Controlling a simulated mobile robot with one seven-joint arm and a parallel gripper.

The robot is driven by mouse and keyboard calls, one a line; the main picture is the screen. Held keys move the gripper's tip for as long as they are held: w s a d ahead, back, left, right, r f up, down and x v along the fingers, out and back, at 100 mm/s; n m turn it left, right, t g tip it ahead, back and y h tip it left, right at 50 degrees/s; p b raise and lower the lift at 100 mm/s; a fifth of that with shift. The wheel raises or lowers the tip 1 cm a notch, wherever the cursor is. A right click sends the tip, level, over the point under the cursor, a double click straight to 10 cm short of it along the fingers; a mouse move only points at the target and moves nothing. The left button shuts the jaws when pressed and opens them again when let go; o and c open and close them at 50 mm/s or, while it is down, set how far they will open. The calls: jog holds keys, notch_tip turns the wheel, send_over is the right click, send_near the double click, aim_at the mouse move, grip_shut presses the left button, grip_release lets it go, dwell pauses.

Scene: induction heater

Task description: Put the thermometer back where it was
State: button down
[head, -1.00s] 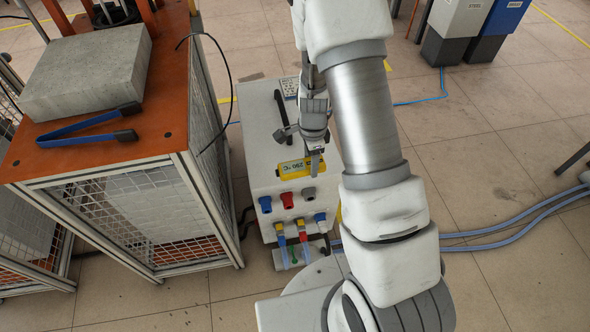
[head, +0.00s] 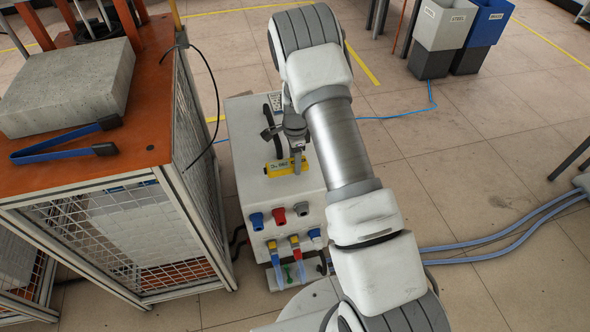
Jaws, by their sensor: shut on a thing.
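The thermometer (head: 280,169) is a small yellow device with a dark display, its digits upside down in the head view. It is over the top of a white cabinet (head: 308,192), behind the cabinet's front edge. My gripper (head: 299,153) points down with its jaws shut on the thermometer at its right part. The fingers and wrist hide some of it. I cannot tell whether the thermometer touches the cabinet top or is a little above it.
A dark handle and a small label lie behind my gripper on the cabinet. Coloured connectors (head: 279,216) line its front. An orange-topped caged bench (head: 150,143) with a concrete block (head: 70,85) and blue tongs (head: 60,146) stands close on the left. Open floor lies right.

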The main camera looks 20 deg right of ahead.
jog(key=shift+f+b, duration=0.6)
jog(key=shift+f, duration=1.25)
jog(key=shift+f, duration=0.15)
jog(key=shift+c, duration=0.6)
grip_release()
